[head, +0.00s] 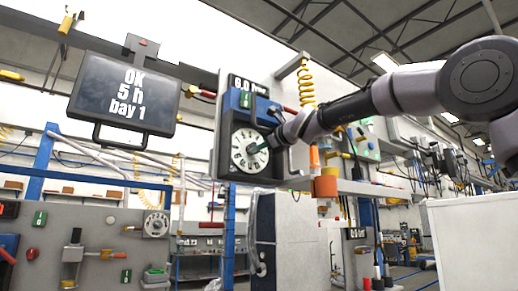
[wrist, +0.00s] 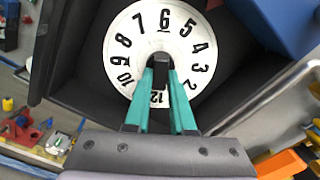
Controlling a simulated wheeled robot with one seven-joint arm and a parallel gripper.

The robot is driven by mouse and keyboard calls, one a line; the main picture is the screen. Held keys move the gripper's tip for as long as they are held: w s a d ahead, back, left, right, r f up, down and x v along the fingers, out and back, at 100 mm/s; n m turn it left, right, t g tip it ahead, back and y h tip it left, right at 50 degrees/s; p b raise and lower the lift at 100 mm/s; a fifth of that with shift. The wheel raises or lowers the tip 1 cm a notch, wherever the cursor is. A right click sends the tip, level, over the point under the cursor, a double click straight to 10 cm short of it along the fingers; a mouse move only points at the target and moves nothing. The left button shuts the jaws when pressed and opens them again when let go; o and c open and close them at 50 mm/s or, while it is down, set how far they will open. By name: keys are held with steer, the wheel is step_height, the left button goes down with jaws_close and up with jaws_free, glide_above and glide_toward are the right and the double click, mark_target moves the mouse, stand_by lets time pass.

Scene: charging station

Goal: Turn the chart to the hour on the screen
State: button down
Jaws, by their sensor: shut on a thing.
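The chart is a white round dial (head: 238,158) with black numbers on a dark wall unit; it also shows in the wrist view (wrist: 122,48). There the 6, with a line under it, is at the top, the 5 just right of it, and the 12 at the bottom between the fingers. My gripper (head: 262,147) is at the dial's middle, its teal fingers (wrist: 160,68) shut on the dark central knob (wrist: 161,75). The fingers hide part of the dial. The screen (head: 125,95) at the left reads "OK, 5 h, bay 1".
A small display (head: 248,85) above the dial starts with "6.0"; the rest is hard to read. A blue block (head: 240,101) sits just above the dial. A yellow coiled hose (head: 306,84) hangs to the right. A workbench panel with tools (head: 100,250) stands lower left.

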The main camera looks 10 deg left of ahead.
steer(key=shift+f, duration=0.2)
steer(key=c, duration=0.8)
jaws_free()
steer(key=shift+o, duration=0.2)
steer(key=shift+r, duration=0.1)
steer(key=v, duration=1)
steer(key=shift+s+d, duration=0.25)
steer(key=shift+s, duration=0.05)
steer(key=s+d+f+n+g+h, duration=0.1)
steer(key=s+d+f+n+h, duration=0.2)
steer(key=d+f, duration=0.55)
steer(key=s+d+f+n+h, duration=0.25)
steer(key=d+f+n, duration=0.25)
steer(key=d+f, duration=0.4)
steer(key=s+d+f+n+g+h, duration=0.1)
steer(key=s+d+f+n+h, duration=0.15)
steer(key=d+f, duration=0.65)
steer(key=s+d+f+n+g+h, duration=0.2)
steer(key=s+d+f+n, duration=0.3)
steer(key=s+d+f, duration=0.3)
step_height(320, 180, down, 4)
steer(key=d+h, duration=0.1)
steer(key=d, duration=0.1)
steer(key=shift+s+d+g+h, duration=0.3)
steer(key=shift+s+h, duration=0.05)
steer(key=shift+h, duration=0.05)
